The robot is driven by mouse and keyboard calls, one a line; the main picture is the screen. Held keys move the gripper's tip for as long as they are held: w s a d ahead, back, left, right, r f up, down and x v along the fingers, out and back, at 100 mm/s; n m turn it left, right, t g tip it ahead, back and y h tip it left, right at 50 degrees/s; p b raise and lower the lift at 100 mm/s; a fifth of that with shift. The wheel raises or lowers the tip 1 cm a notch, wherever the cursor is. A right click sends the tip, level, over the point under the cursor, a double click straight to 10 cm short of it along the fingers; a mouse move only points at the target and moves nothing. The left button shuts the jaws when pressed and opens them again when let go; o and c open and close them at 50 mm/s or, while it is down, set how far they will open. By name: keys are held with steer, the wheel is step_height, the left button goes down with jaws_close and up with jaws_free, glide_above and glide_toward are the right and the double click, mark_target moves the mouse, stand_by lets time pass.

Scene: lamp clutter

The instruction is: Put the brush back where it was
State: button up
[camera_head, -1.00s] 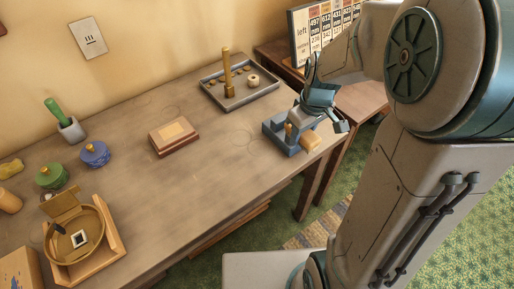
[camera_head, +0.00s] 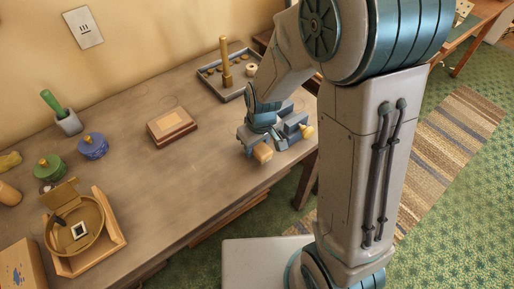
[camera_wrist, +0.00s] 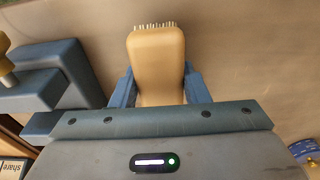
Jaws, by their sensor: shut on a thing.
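The brush (camera_wrist: 157,58) has a tan wooden body with a row of short pale bristles along its far end in the wrist view. My gripper (camera_wrist: 160,88) is shut on it, with one blue finger on each side. In the head view the tan brush (camera_head: 263,152) shows below my gripper (camera_head: 256,138), above the right part of the table. Its lower end is hidden by the gripper in the wrist view. I cannot tell whether it touches the table.
A blue-grey block fixture (camera_head: 292,128) with a yellow knob stands just right of my gripper. A tray (camera_head: 208,83) with a brass post is behind. A brown box (camera_head: 171,128) lies mid-table. A wooden cradle (camera_head: 117,238) holding a round brass part stands front left. Table between is clear.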

steer(key=shift+f, duration=1.05)
steer(key=shift+f, duration=0.1)
steer(key=o, duration=1.1)
